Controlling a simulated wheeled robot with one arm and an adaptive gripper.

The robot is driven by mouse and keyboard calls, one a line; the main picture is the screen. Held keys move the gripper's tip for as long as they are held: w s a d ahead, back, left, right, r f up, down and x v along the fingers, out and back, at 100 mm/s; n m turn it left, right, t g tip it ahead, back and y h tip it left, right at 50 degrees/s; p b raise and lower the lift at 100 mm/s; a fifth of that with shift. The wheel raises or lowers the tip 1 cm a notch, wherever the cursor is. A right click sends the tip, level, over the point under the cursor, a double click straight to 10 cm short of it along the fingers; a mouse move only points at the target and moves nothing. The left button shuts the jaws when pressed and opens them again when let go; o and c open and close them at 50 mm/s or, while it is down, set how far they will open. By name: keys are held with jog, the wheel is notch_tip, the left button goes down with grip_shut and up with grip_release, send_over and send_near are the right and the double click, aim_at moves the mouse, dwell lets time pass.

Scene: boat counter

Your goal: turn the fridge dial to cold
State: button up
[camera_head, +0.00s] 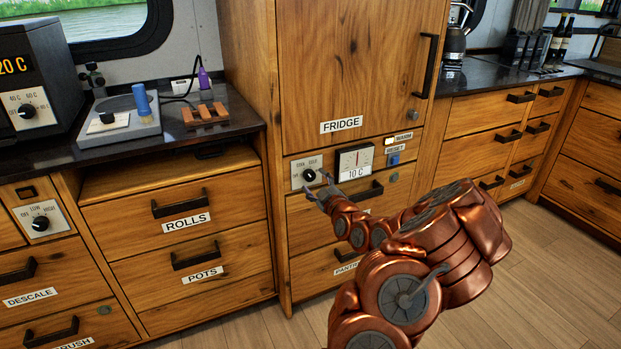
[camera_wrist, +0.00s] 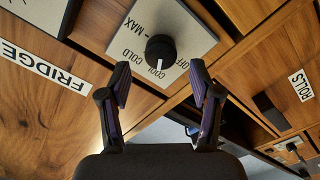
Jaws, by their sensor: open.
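The fridge dial (camera_head: 309,175) is a black round knob on a pale plate below the cabinet door labelled FRIDGE. In the wrist view the knob (camera_wrist: 160,50) sits between and just beyond my fingertips, with a visible gap on both sides. Its white pointer line is toward the word COOL; COLD, OFF and MAX are also printed on the plate (camera_wrist: 185,35). My gripper (camera_head: 318,183) is open and empty in front of the dial, and its two dark fingers (camera_wrist: 159,78) straddle the knob's line without visible contact.
Right of the dial is a gauge (camera_head: 355,162) with a 10 C readout, then a blue RESET switch (camera_head: 394,159). Drawer handles (camera_head: 366,193) stick out below. At left, a counter (camera_head: 60,152) holds several items, and another dial (camera_head: 40,222) is lower left.

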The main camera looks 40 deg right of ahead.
aim_at(310, 177)
jog(key=shift+x, duration=1.95)
jog(key=shift+c, duration=0.2)
jog(key=c, duration=1.1)
jog(key=shift+f, duration=0.1)
